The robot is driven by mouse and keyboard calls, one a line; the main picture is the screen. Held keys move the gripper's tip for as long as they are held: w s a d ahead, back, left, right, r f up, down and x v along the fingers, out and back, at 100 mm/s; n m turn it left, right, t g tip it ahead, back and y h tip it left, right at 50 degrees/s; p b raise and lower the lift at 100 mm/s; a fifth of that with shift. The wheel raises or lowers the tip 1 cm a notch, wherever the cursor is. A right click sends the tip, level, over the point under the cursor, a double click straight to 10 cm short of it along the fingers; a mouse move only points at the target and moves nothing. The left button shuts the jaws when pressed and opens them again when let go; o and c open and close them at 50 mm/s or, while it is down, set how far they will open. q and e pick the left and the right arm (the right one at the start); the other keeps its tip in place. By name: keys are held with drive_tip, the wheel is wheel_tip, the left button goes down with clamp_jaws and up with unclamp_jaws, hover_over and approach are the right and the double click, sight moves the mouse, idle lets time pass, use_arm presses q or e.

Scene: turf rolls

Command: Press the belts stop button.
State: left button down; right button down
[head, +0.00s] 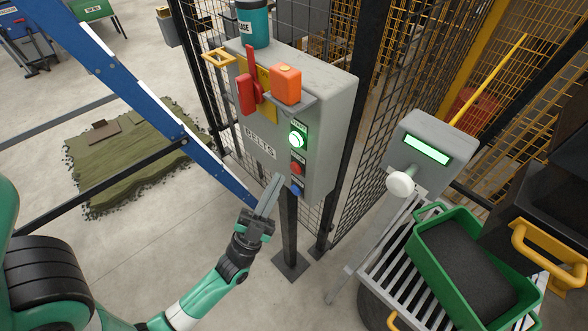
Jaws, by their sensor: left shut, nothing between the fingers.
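The grey belts control box (330,110) stands on a dark post in the middle of the head view, with a "BELTS" label on its face. A lit green button (297,139) is at the top of its button column. A red button (297,168) sits below it, and a blue button (296,189) is lowest. Small labels beside the buttons are too small to read. My left gripper (270,194) is shut and empty, its fingers pointing up toward the lower part of the box, just left of the red and blue buttons. Whether it touches the box cannot be told. My right gripper is not in view.
A red switch handle (251,88), an orange block (286,84) and a teal canister (253,24) are on the box's top and upper face. A weigh display (428,149) and a green crate (417,252) on a slatted stand are at right. Mesh fence stands behind.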

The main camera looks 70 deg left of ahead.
use_arm(q)
drive_tip(key=shift+w+a, duration=0.15)
drive_tip(key=shift+w, duration=0.4)
idle(1.6)
drive_tip(key=shift+w+a, duration=0.2)
drive_tip(key=shift+w, duration=0.2)
drive_tip(key=shift+w+a+b, duration=0.1)
drive_tip(key=shift+w+b, duration=0.25)
idle(0.7)
drive_tip(key=shift+s, duration=0.1)
drive_tip(key=shift+s+d, duration=0.25)
drive_tip(key=shift+s, duration=0.45)
